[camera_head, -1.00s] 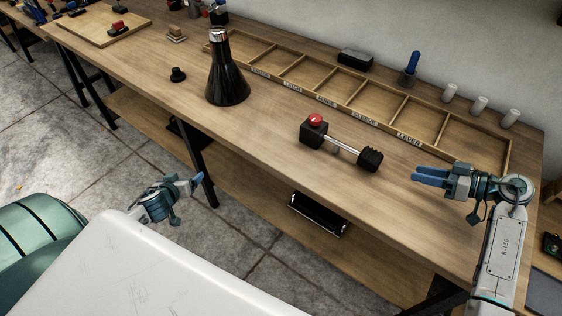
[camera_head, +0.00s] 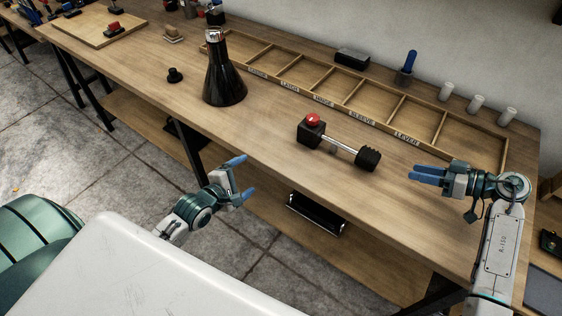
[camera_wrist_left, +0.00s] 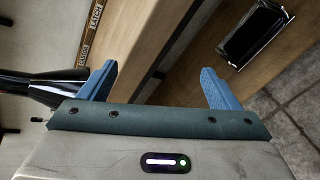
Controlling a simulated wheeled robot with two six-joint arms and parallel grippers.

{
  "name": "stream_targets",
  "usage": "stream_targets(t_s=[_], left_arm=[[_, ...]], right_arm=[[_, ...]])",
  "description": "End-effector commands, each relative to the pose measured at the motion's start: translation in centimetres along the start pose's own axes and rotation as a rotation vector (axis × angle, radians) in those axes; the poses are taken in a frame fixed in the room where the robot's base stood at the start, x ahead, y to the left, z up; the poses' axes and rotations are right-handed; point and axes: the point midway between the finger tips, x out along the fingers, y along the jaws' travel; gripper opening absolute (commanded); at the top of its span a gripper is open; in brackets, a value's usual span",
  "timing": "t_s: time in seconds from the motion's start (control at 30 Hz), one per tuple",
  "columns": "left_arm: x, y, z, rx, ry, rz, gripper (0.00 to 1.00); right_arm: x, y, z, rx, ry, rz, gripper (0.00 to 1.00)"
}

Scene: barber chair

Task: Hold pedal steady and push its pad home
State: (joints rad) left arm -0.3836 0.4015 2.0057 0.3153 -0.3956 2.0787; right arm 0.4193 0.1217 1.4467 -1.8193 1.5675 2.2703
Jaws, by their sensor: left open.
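The pedal lies on the bench: a black block with a red knob (camera_head: 313,121), a bright metal rod (camera_head: 338,145) and a black ridged pad (camera_head: 368,158) at the rod's right end. Whether the pad is fully seated cannot be told. My left gripper (camera_head: 243,177) is open and empty in front of the bench's near edge, left of and apart from the pedal. Its open fingers also show in the left wrist view (camera_wrist_left: 160,76), where no pedal is seen. My right gripper (camera_head: 411,174) is over the bench, right of the pad and apart from it; its finger gap is unclear.
A black cone-shaped stand (camera_head: 224,75) and a small black knob (camera_head: 175,75) stand to the left. A labelled wooden divided tray (camera_head: 330,90) runs along the back. White cylinders stand at the back right. A black tray (camera_head: 316,213) sits below the bench top.

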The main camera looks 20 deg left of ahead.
Motion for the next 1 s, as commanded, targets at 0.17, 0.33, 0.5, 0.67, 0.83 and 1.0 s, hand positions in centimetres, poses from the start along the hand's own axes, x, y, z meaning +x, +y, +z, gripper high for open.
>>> stream_targets(t_s=[0.17, 0.33, 0.5, 0.67, 0.83, 1.0], left_arm=[[1.0, 1.6, 7.6, -0.591, -0.178, 0.066, 0.85], [2.1, 3.0, 10.9, -0.941, -0.300, 0.114, 0.85], [3.2, 3.5, 11.4, -1.069, -0.344, 0.166, 0.85], [4.0, 3.7, 11.5, -1.106, -0.354, 0.182, 0.85], [6.2, 4.5, 12.0, -1.106, -0.356, 0.185, 0.85], [9.1, 5.5, 12.6, -1.105, -0.355, 0.182, 0.85]], right_arm=[[0.0, 0.0, 0.0, 0.000, 0.000, 0.000, 0.36], [0.0, 0.0, 0.0, 0.000, 0.000, 0.000, 0.36], [0.0, 0.0, 0.0, 0.000, 0.000, 0.000, 0.36], [0.0, 0.0, 0.0, 0.000, 0.000, 0.000, 0.36], [0.0, 0.0, 0.0, 0.000, 0.000, 0.000, 0.36], [0.0, 0.0, 0.0, 0.000, 0.000, 0.000, 0.36]])
